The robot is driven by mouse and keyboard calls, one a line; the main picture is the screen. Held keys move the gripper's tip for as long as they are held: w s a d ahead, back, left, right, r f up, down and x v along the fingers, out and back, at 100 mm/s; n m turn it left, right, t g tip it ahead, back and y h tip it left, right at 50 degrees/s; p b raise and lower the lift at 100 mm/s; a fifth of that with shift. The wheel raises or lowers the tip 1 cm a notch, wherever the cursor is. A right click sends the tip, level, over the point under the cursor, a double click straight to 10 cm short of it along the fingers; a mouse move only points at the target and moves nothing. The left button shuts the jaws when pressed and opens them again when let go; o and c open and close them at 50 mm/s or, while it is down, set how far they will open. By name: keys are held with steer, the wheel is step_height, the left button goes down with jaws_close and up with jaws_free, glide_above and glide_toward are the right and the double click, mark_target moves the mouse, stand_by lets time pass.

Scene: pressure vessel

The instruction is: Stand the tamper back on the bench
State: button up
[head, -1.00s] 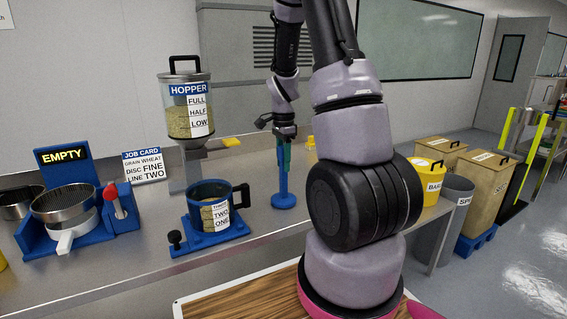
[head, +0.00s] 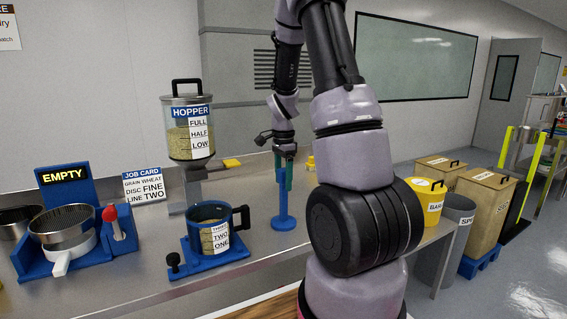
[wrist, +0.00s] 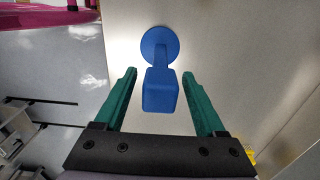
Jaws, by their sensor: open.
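The blue tamper (head: 284,212) stands upright on the metal bench (head: 262,245), its round foot down. My gripper (head: 284,180) points down at the tamper's top end. In the wrist view, the tamper's blocky handle (wrist: 160,90) lies between my green fingers, with a gap on each side; its round foot (wrist: 160,45) is farther off. My gripper also shows in the wrist view (wrist: 160,85), open and not visibly touching the handle. In the head view, the fingers partly hide the tamper's upper part.
Left of the tamper, a blue cup with a handle (head: 212,232) sits in a blue stand. A hopper (head: 187,125) stands behind it. A blue station marked EMPTY (head: 65,187) and a job card (head: 144,184) are farther left. Bins (head: 458,215) stand right of the bench.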

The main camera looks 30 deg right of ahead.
step_height(320, 180, up, 10)
steer(key=shift+r, duration=0.15)
steer(key=s+a+r+n+t+y, duration=0.1)
steer(key=s+a+r+n+t, duration=0.2)
steer(key=s+a+r+n, duration=0.3)
steer(key=s+a+r+n+t+y, duration=0.1)
steer(key=s+a+r+n+t, duration=0.3)
steer(key=s, duration=0.9)
steer(key=a+r+n, duration=0.3)
steer(key=r, duration=0.2)
steer(key=shift+s+a+r+n, duration=0.15)
steer(key=shift+s+a+n, duration=0.05)
steer(key=shift+s+n, duration=0.1)
